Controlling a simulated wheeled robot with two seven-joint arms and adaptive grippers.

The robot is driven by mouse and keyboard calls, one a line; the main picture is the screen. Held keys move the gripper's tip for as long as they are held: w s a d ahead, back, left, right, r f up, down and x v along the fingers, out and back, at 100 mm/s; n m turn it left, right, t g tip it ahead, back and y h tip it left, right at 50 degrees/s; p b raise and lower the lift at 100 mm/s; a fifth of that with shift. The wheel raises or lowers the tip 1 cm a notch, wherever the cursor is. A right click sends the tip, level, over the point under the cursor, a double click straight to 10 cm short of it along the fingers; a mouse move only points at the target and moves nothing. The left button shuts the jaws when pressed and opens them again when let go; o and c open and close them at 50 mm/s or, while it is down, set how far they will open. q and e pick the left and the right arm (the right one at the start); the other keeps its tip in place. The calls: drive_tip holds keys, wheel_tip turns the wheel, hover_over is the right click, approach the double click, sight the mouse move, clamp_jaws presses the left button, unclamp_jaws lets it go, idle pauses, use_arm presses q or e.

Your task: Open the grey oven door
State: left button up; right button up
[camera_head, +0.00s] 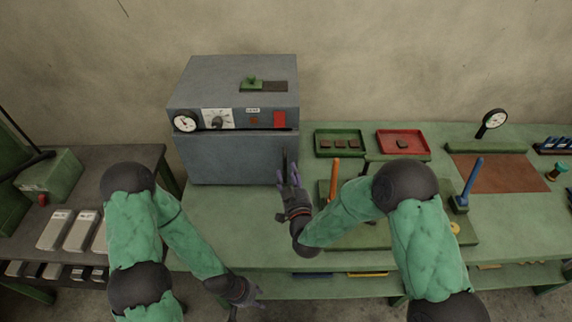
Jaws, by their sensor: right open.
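The grey oven (245,85) stands at the back left of the green table. Its grey door (225,160) is the lower front panel and looks closed, with a dark gap along its top edge. A dark upright bar, perhaps the handle, shows at the door's right edge, partly behind my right gripper. My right gripper (288,180) is open in front of that right edge; whether it touches the bar I cannot tell. My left gripper (250,300) hangs low in front of the table, away from the oven; its fingers are too small to judge.
A green tray (340,133) with brown pieces and a red tray (403,133) stand right of the oven. An orange upright handle (335,170) and a blue one (472,178) rise from the table close to my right arm. Grey blocks (80,231) lie on the left bench.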

drive_tip(key=shift+w+a, duration=0.25)
drive_tip(key=shift+w, duration=1)
drive_tip(key=shift+w+a, duration=0.25)
drive_tip(key=shift+w, duration=0.95)
clamp_jaws()
